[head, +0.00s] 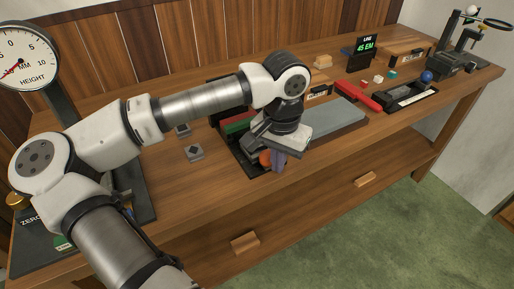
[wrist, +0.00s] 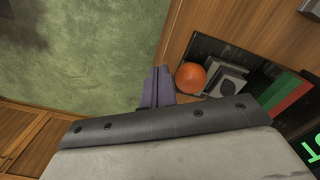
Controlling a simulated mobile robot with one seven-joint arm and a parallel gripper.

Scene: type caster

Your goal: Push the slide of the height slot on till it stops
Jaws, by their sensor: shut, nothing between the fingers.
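A black fixture with an orange ball knob (head: 265,159), which I take to be the height slot's slide knob, stands near the bench's front edge. In the wrist view the orange knob (wrist: 190,76) sits beside a grey block (wrist: 228,82) on a black base (wrist: 206,47). Green and red bars (wrist: 288,98) lie beyond the block. My gripper (head: 279,165) points down at the fixture, its purplish fingers shut and empty. In the wrist view the fingers (wrist: 158,86) are just left of the knob; whether they touch it I cannot tell. My wrist hides much of the fixture in the head view.
A grey-blue slab (head: 338,118) lies right of my wrist, with a red tool (head: 357,95) behind it. Small metal blocks (head: 194,153) stand to the left. A height dial (head: 22,58) is at far left. A black device with a blue knob (head: 427,77) is at right.

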